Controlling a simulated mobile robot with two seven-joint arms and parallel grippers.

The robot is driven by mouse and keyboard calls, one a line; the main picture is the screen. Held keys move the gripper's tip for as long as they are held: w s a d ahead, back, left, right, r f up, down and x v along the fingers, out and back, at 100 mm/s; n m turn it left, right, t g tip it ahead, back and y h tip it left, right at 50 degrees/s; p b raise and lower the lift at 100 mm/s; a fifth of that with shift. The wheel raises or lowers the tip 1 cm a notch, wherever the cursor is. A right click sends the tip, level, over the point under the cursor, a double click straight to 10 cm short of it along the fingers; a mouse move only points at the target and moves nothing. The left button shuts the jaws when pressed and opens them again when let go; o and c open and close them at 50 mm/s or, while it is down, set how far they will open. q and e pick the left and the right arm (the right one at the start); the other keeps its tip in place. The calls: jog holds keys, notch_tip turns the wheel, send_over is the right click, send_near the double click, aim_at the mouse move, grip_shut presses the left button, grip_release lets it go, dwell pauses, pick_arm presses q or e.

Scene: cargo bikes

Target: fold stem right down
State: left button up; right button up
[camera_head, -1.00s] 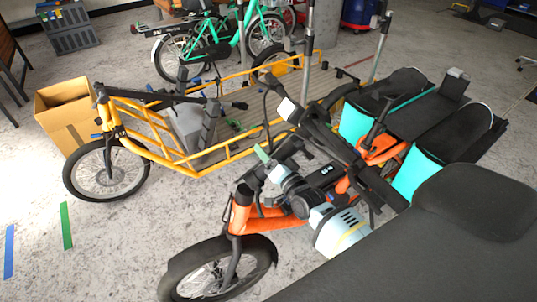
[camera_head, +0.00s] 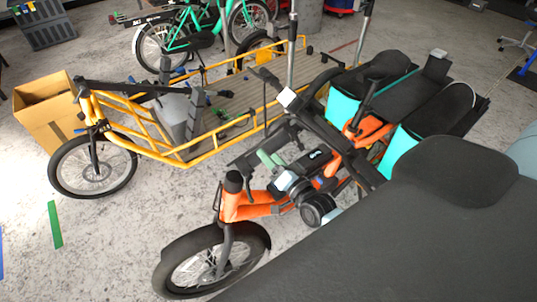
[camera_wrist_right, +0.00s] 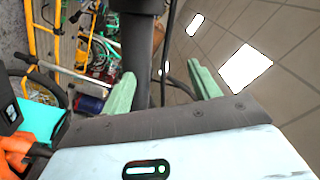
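The orange cargo bike (camera_head: 262,200) stands in the front middle of the head view, its front wheel (camera_head: 212,260) at lower left and its head tube (camera_head: 231,198) above that. My right gripper (camera_head: 270,158) shows pale green fingers near the bike's dark steering parts. In the right wrist view, its fingers (camera_wrist_right: 163,90) are spread apart on either side of a black upright tube (camera_wrist_right: 137,50), apparently the stem. A gap shows between the tube and the right finger; the left finger is close to it. The stem's full outline is hidden among dark parts. My left gripper cannot be made out.
A yellow cargo bike (camera_head: 148,145) with a wooden deck stands behind to the left. A cardboard box (camera_head: 45,112) is beside it. A green bike (camera_head: 200,38) is at the back. Teal-sided dark seats (camera_head: 405,145) are at right.

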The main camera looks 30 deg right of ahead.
jog(key=shift+w+r, duration=0.1)
jog(key=shift+r, duration=0.05)
pick_arm(q)
jog(key=shift+w+r+p, duration=0.65)
jog(key=shift+w+r, duration=0.2)
jog(key=shift+r, duration=0.2)
pick_arm(e)
jog(key=s+f, duration=0.2)
jog(key=s, duration=0.7)
jog(key=shift+s, duration=0.1)
pick_arm(q)
jog(key=shift+w, duration=0.1)
dwell(0.5)
